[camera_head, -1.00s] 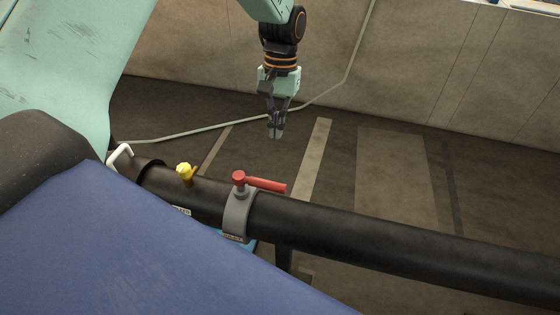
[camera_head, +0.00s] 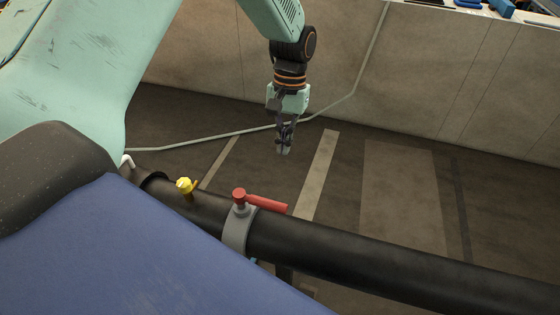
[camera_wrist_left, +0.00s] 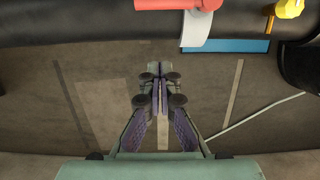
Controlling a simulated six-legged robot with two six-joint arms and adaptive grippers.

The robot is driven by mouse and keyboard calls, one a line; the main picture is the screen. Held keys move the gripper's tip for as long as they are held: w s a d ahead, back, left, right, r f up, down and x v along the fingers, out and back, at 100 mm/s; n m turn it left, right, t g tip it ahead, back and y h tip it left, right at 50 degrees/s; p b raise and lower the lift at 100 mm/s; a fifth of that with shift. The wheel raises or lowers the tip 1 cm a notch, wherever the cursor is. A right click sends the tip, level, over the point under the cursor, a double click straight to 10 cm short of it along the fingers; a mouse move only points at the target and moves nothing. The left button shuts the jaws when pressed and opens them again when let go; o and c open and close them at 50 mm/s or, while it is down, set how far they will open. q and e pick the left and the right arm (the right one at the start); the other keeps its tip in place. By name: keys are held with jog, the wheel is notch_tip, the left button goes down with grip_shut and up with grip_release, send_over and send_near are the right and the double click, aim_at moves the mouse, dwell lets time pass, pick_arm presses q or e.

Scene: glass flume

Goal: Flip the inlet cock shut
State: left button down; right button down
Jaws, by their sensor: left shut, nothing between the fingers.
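The inlet cock has a red lever handle (camera_head: 265,203) on a grey collar (camera_head: 235,235) around a black pipe (camera_head: 370,255). The lever lies roughly along the pipe, pointing right. In the left wrist view the red lever (camera_wrist_left: 165,4) shows at the top edge, partly cut off. My left gripper (camera_head: 284,150) hangs beyond the pipe in the head view, above and a little right of the lever in the picture, apart from it. Its fingers (camera_wrist_left: 157,75) are closed together and empty. My right gripper is not in view.
A yellow knob (camera_head: 185,186) stands on the pipe left of the red lever. A white handle (camera_head: 127,161) sits at the pipe's left end. A pale cable (camera_head: 220,136) runs along the floor and up the wall (camera_head: 430,90). Floor beyond the pipe is open.

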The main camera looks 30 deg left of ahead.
aim_at(260, 202)
pick_arm(q)
jog(key=s+d+f, duration=0.1)
jog(key=s+f, duration=0.5)
jog(key=f, duration=0.3)
jog(key=shift+d+f+p, duration=0.15)
jog(key=shift+p, duration=0.2)
jog(key=shift+w, duration=0.2)
jog(key=shift+d, duration=0.1)
